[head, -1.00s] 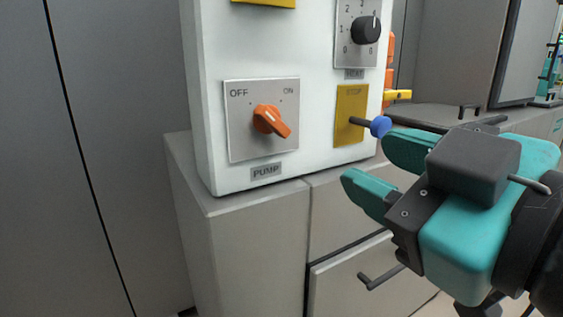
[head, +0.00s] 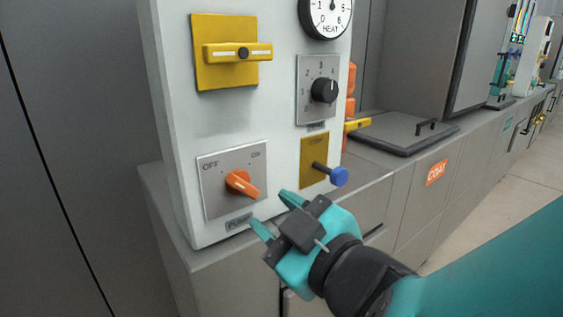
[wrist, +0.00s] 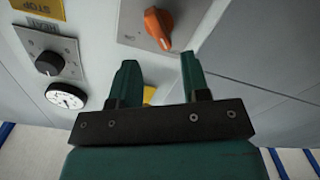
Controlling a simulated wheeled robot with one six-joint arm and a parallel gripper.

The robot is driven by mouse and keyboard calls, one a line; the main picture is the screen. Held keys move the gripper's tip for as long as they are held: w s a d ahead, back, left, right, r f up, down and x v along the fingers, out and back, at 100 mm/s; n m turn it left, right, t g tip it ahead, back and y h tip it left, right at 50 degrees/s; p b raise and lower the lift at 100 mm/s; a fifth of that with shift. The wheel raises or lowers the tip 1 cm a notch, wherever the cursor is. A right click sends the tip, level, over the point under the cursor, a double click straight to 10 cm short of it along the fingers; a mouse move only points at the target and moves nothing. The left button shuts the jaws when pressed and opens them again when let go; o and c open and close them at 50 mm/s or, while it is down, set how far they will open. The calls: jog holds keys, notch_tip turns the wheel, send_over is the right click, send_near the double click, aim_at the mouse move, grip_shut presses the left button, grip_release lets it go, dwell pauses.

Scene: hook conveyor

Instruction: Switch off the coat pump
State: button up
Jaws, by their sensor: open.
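The orange pump knob (head: 241,183) sits on a grey plate (head: 222,205) marked OFF at left and ON at right, with a PUMP label below. Its handle slants from upper left to lower right. My gripper (head: 275,213) is open and empty, to the lower right of the knob and apart from it. In the wrist view the orange knob (wrist: 158,27) lies beyond the fingertips of my gripper (wrist: 160,66), roughly in line with the gap between them. Nothing hides the knob in either view.
The white panel (head: 180,130) also bears a yellow rotary switch (head: 236,52), a black heat knob (head: 323,90), a dial (head: 326,14) and a blue-tipped stop lever (head: 338,176) close to my gripper. An orange COAT sign (head: 437,172) is on the cabinets at right.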

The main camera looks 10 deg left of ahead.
aim_at(248, 190)
jog(key=p+x, duration=0.2)
jog(key=x, duration=0.1)
jog(key=p+x, duration=0.2)
jog(key=x, duration=0.1)
jog(key=shift+w+a+r, duration=0.1)
jog(key=shift+w+r, duration=0.1)
jog(key=shift+r, duration=0.05)
jog(key=shift+w+a+f+p, duration=0.25)
jog(key=shift+w+a+p, duration=0.2)
jog(key=shift+w+a, duration=0.15)
